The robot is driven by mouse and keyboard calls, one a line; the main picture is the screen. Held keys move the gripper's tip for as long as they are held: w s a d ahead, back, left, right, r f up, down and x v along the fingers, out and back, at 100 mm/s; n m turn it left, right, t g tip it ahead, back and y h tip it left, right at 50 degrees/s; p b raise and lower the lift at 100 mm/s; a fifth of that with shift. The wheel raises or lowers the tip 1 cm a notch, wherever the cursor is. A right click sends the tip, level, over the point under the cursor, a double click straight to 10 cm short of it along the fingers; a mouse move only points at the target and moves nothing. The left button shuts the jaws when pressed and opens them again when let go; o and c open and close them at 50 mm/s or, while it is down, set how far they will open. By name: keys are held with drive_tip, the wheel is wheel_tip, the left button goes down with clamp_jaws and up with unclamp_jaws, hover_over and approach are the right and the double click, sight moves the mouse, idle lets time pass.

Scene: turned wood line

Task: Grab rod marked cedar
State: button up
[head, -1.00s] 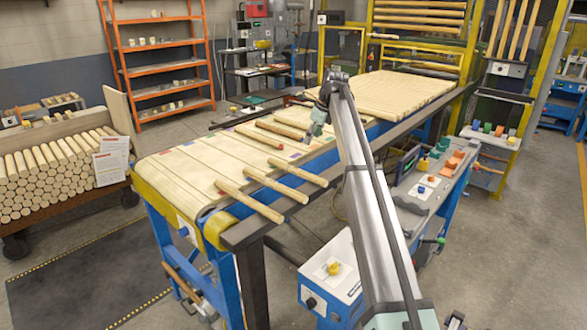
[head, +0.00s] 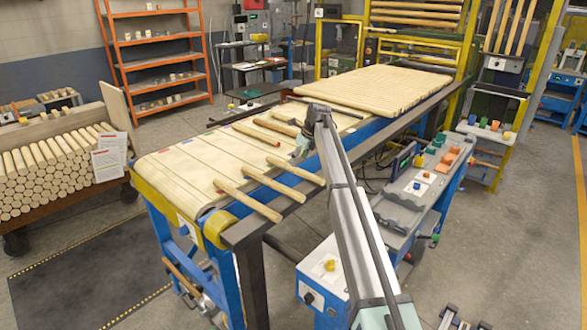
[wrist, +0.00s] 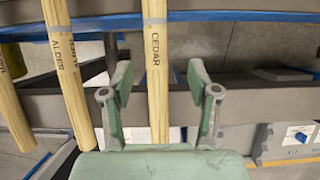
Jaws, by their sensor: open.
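The rod marked CEDAR (wrist: 157,60) is pale round wood and shows in the wrist view, its label readable near the middle. It runs between the two fingers of my open gripper (wrist: 160,78), with a gap on each side; its lower end is hidden behind the gripper's body. A rod marked ALDER (wrist: 64,55) lies to its left, and another rod (wrist: 12,95) with a partly cut-off label is farther left. In the head view my gripper (head: 301,152) is over the conveyor's right edge, near the rods. I cannot tell there which rod is cedar.
Several loose rods (head: 247,200) lie across the conveyor belt (head: 170,168), some overhanging its right edge. A packed layer of rods (head: 375,92) covers the far end. A bench with coloured blocks (head: 440,165) stands right. A rod cart (head: 60,175) stands left.

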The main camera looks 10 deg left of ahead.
sight(294, 170)
drive_tip(key=shift+a+p+x, duration=0.1)
drive_tip(key=shift+p+x, duration=0.55)
drive_tip(key=shift+x, duration=0.45)
drive_tip(key=shift+a+p+x, duration=0.15)
drive_tip(key=shift+p+x, duration=0.5)
drive_tip(key=shift+x, duration=0.45)
drive_tip(key=shift+s+a+f, duration=0.1)
drive_tip(key=shift+f, duration=0.45)
clamp_jaws()
